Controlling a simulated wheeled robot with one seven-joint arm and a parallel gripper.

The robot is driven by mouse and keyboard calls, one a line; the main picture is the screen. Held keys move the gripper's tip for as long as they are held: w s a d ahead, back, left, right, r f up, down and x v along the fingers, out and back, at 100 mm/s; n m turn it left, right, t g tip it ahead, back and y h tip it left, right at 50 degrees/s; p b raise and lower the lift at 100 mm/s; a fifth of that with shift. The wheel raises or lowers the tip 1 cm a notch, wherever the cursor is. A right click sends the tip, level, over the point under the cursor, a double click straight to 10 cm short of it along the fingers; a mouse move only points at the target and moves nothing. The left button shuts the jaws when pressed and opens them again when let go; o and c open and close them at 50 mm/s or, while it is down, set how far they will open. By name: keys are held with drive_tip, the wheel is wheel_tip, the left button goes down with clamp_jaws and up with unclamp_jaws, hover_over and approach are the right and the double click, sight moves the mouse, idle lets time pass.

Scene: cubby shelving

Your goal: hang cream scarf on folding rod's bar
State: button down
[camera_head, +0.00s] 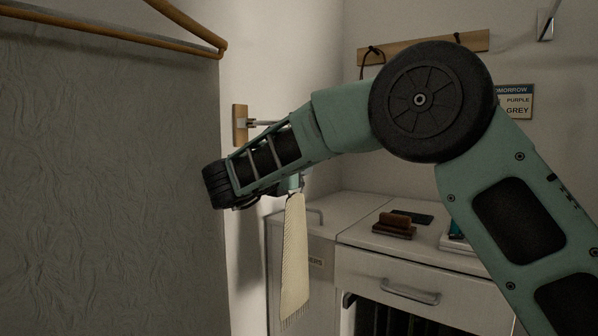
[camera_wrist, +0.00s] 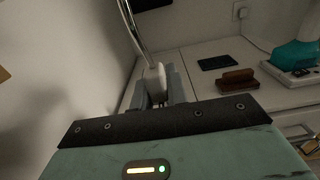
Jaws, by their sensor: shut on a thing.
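The cream scarf (camera_head: 294,262) hangs straight down with a fringed lower end, in front of the white cabinets. My gripper (camera_head: 295,184) is shut on its upper end. In the wrist view my gripper's fingers (camera_wrist: 160,92) close around a pale piece of the scarf (camera_wrist: 154,77). The folding rod's wooden wall mount (camera_head: 240,124) is on the wall, left of centre in the head view. Its metal bar (camera_head: 264,122) runs right and passes behind my arm, which hides the rest. A curved metal bar (camera_wrist: 131,25) shows above the fingers in the wrist view; I cannot tell whether the scarf touches it.
A wooden hanger (camera_head: 120,36) is at upper left before a grey textured panel (camera_head: 105,180). The white cabinet (camera_head: 400,262) carries a brown wooden block (camera_head: 394,226) and a dark flat item (camera_head: 412,216). A hook rail (camera_head: 400,47) is on the back wall.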

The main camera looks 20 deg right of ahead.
drive_tip(key=c, duration=1.3)
unclamp_jaws()
